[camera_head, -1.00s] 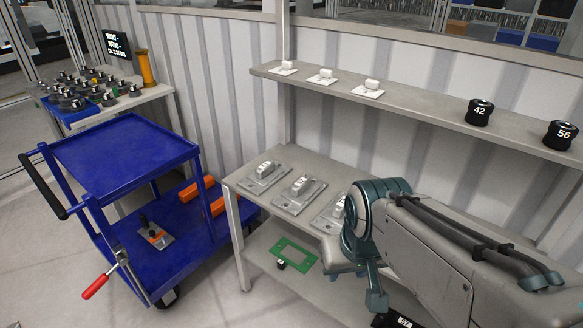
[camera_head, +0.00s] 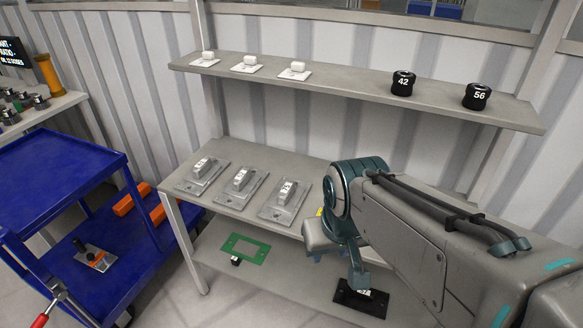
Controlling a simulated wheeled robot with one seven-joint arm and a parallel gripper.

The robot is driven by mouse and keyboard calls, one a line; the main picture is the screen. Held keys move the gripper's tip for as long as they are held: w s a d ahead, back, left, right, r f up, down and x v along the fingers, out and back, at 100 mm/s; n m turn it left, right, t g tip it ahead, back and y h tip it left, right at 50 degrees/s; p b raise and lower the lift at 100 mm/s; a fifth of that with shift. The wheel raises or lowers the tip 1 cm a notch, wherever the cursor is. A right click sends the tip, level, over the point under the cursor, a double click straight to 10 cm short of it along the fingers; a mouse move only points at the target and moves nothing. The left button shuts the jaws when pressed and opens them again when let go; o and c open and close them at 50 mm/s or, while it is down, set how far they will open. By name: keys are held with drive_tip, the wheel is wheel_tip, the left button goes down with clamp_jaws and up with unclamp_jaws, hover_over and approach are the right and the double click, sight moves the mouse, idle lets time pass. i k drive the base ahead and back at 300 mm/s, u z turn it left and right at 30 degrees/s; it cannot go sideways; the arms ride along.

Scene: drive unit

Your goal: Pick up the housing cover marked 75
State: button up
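Three grey housing covers stand in a row on the tabletop, each a flanged plate with a raised block and a pale label: left (camera_head: 202,176), middle (camera_head: 240,187) and right (camera_head: 285,201). Their labels are too small to read, so I cannot tell which one is marked 75. My gripper (camera_head: 322,238) hangs at the end of my bent arm, right of the right cover and in front of the table edge as seen here. Its fingers are mostly hidden, and I see nothing held in it.
The wall shelf (camera_head: 330,88) bears three white pieces and two black pieces marked 42 (camera_head: 402,83) and 56 (camera_head: 476,96). The table's lower shelf holds a green frame (camera_head: 262,254) and a black plate (camera_head: 345,297). A blue cart (camera_head: 60,185) stands left of the table.

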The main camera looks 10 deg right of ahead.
sight(286, 200)
drive_tip(key=u, duration=1.25)
drive_tip(key=i, duration=1.4)
drive_tip(key=z, duration=2.95)
